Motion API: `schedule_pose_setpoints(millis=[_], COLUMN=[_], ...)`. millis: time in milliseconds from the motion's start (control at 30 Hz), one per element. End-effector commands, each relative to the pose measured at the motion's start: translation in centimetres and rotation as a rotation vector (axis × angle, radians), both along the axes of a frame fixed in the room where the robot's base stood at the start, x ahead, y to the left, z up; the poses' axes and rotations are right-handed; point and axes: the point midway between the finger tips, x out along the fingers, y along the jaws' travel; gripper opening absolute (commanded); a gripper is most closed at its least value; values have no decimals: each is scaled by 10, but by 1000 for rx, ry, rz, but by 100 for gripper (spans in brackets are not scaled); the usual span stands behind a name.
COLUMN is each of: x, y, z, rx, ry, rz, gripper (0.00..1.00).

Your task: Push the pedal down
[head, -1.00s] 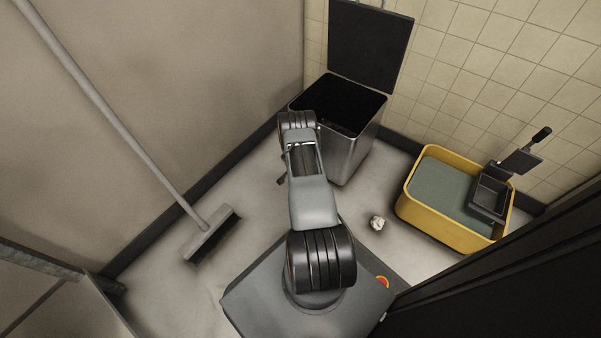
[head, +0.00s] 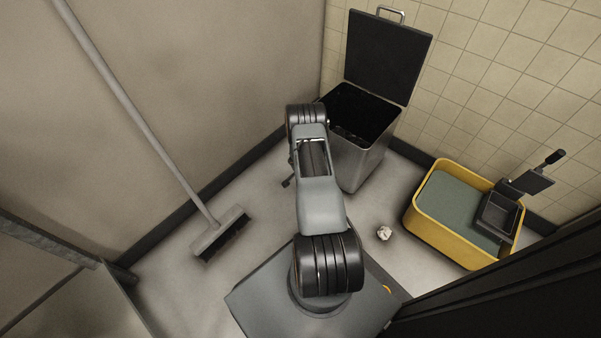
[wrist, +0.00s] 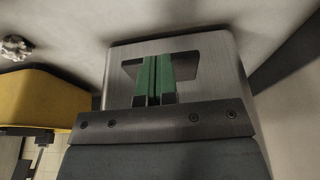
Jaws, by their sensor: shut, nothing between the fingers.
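The steel pedal bin (head: 358,163) stands in the corner in the head view, with its dark lid (head: 388,57) raised and its mouth open. In the wrist view the bin's brushed metal (wrist: 215,75) fills the middle. My gripper (wrist: 153,62) shows there as two green fingers, shut together and empty, in front of the metal. A dark angular patch lies behind the fingers. I cannot tell whether it is the pedal or a recess, nor whether the fingers touch it. In the head view my arm hides the gripper and the bin's foot.
A yellow tub (head: 442,237) with a mop wringer (head: 499,215) stands right of the bin. A crumpled paper ball (head: 384,233) lies on the floor between the tub and my base. A broom (head: 219,234) leans on the left wall. A dark panel edges the lower right.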

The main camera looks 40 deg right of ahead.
Motion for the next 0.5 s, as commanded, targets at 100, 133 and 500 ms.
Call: schedule_pose_setpoints(millis=[100,133,500], x=[-2,-3,-7], y=[14,18,44], z=[21,25,54], rx=[-1,-1,-1], ry=[0,0,1], rz=[1,1,-1], gripper=[0,0,0])
